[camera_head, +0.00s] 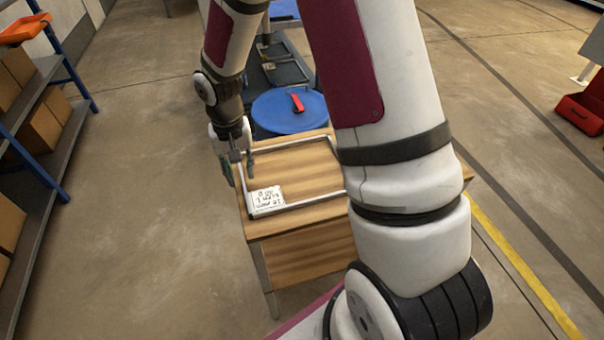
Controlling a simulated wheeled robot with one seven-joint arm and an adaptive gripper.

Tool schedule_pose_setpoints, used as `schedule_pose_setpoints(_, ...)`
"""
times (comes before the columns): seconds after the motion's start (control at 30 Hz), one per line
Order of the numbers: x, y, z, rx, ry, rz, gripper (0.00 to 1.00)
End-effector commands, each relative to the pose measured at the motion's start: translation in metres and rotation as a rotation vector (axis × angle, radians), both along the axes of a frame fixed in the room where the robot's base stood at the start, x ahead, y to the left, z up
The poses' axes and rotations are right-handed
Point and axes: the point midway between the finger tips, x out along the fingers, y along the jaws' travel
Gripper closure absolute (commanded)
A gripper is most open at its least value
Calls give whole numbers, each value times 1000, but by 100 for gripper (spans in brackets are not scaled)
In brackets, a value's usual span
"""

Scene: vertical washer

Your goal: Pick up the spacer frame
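The spacer frame (306,204) is a thin grey rectangular frame lying flat on a wooden table (300,222). A white card with dark print (266,199) lies at its near left corner. My gripper (239,174) points down at the left side of the frame, near the table's left edge. Its two dark fingers are apart, one on each side of the frame's left bar as seen here. I cannot tell whether either finger touches the bar. My own arm hides the frame's right side.
A blue round disc (280,113) with a red item (297,102) on it is just behind the table. A shelf with cardboard boxes (42,128) stands at the left. A red bin (581,114) is at the far right.

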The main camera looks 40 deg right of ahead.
Motion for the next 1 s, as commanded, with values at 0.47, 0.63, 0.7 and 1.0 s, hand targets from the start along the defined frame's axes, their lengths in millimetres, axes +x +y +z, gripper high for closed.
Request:
schedule_pose_setpoints(0.47, -1, -3, -36, 0, 0, 0, 70)
schedule_pose_setpoints(0.63, -1, -3, -36, 0, 1, 0, 95)
schedule_pose_setpoints(0.7, -1, -3, -36, 0, 1, 0, 100)
schedule_pose_setpoints(1.0, -1, -3, -35, 0, 1, 0, 100)
